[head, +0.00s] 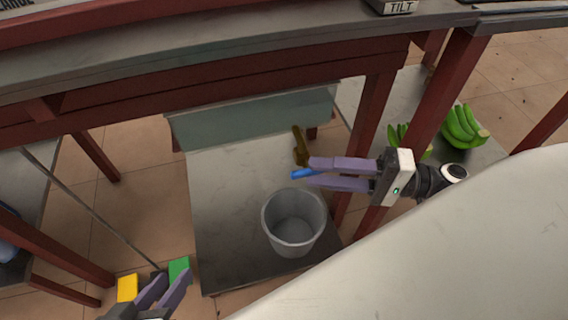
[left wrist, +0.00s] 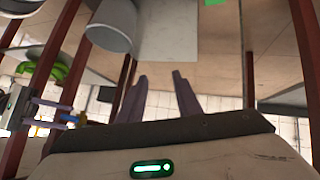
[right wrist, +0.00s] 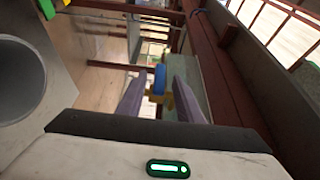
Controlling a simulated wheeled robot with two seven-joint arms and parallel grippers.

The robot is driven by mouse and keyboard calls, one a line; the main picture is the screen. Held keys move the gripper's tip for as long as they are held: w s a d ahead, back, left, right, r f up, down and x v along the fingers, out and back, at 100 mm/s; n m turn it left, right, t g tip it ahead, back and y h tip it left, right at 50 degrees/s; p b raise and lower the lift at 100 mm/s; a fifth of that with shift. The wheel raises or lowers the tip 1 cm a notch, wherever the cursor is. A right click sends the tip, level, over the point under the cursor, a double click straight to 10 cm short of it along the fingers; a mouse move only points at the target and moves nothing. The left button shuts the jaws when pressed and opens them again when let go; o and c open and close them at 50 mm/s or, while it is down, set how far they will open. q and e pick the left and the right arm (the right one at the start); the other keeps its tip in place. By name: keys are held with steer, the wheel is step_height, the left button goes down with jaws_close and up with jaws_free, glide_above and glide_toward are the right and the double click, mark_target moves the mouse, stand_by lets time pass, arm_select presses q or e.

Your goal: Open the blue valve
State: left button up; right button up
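The blue valve (head: 303,173) is a small blue handle on a brass tap (head: 299,146) above the grey bucket. My right gripper (head: 309,172) comes in from the right with its fingertips at the handle. In the right wrist view the blue handle (right wrist: 160,78) shows in the gap between the two fingertips, with yellow-brass parts (right wrist: 157,99) below it. The fingers stand apart; I cannot tell whether either one touches the handle. My left gripper (head: 164,285) is open and empty, low at the bottom left, away from the valve.
A grey bucket (head: 270,225) stands on a grey slab below the tap. A yellow block (head: 127,288) and a green block (head: 179,269) are near my left gripper. Red frame posts (head: 376,120) stand near my right gripper. Green bananas (head: 463,125) lie behind it at right.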

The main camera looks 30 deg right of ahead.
mark_target(299, 171)
steer(key=b+x, duration=0.1)
steer(key=x, duration=0.6)
jaws_close()
